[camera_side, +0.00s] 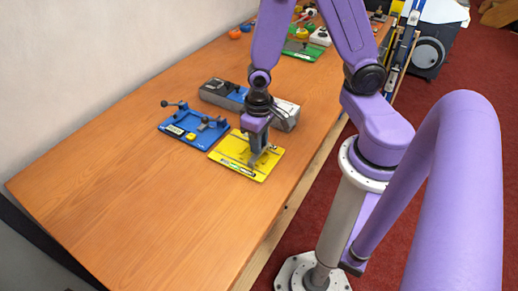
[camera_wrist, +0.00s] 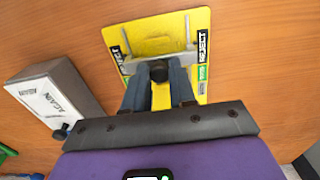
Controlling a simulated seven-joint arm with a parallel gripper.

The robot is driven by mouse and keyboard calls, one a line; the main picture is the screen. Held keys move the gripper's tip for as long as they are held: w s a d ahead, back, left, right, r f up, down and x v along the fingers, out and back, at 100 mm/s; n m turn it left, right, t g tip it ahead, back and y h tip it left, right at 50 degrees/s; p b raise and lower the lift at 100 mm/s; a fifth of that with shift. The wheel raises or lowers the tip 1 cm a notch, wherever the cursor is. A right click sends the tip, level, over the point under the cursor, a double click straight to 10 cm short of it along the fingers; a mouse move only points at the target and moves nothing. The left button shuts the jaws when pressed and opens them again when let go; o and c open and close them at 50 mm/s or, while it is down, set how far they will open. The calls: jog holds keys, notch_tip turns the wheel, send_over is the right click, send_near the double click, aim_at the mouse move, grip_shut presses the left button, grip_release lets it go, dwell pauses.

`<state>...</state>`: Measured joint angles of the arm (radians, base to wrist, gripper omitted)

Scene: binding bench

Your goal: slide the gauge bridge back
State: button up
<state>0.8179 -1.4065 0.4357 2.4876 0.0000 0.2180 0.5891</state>
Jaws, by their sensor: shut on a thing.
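The yellow gauge plate (camera_side: 222,157) lies flat on the wooden bench, and it fills the upper middle of the wrist view (camera_wrist: 150,40). It bears a REJECT label and a green label along one edge. The gauge bridge (camera_wrist: 178,59) is a thin grey bar across the plate with a dark round knob (camera_wrist: 159,71) at its middle. My gripper (camera_wrist: 159,82) is shut on this knob, one finger on each side. In the side view my gripper (camera_side: 256,160) points down over the plate and hides much of the bridge.
A blue fixture (camera_side: 190,128) with dark levers stands left of the plate. A green board (camera_side: 302,50) and small items are at the far end. The near-left bench is clear.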

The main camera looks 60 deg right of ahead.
jog(key=shift+w, duration=3.9)
jog(key=o, duration=0.4)
jog(key=shift+o, duration=0.2)
notch_tip(320, 180, up, 10)
